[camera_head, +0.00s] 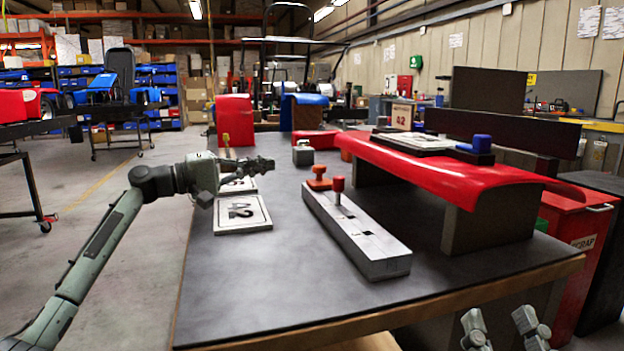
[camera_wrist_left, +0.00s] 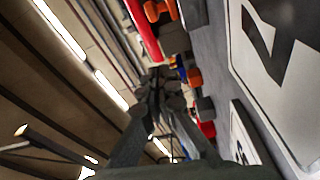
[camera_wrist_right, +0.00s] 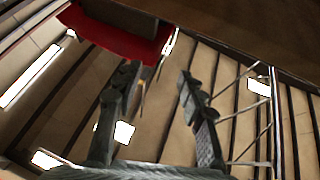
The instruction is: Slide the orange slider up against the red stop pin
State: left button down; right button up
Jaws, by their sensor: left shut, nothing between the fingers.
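The orange slider (camera_head: 319,184) sits at the far end of a long grey metal rail block (camera_head: 365,243) on the table. The red stop pin (camera_head: 338,184) stands upright on the block just nearer and to the right of the slider. They look close together, but I cannot tell the exact gap. My left gripper (camera_head: 268,164) is shut and empty, above the table to the left of the slider and apart from it. Its closed fingers (camera_wrist_left: 158,80) show in the left wrist view. My right gripper (camera_head: 502,318) is open and empty, low at the table's near right edge.
White number plates (camera_head: 242,215) lie under and near my left gripper. A grey block with a knob (camera_head: 303,153) stands behind the slider. A red curved panel (camera_head: 440,168) on supports stands right of the rail. The table's front left is clear.

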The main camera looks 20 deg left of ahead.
aim_at(306, 184)
pick_arm(q)
jog(key=shift+d+f, duration=0.1)
jog(key=shift+w+d, duration=0.25)
jog(key=shift+w, duration=0.05)
jog(key=x, duration=0.9)
jog(key=shift+s+d+f, duration=0.15)
jog(key=shift+s+d, duration=0.15)
jog(key=shift+s, duration=0.3)
jog(key=shift+s+d+f, duration=0.1)
jog(key=shift+s+d, duration=0.2)
jog(key=shift+s, duration=0.3)
jog(key=shift+s+d, duration=0.3)
jog(key=shift+s, duration=0.25)
pick_arm(e)
jog(key=shift+s+d+r+t, duration=0.1)
jog(key=shift+s+r+t, duration=0.25)
jog(key=shift+r, duration=0.15)
jog(key=shift+r, duration=0.15)
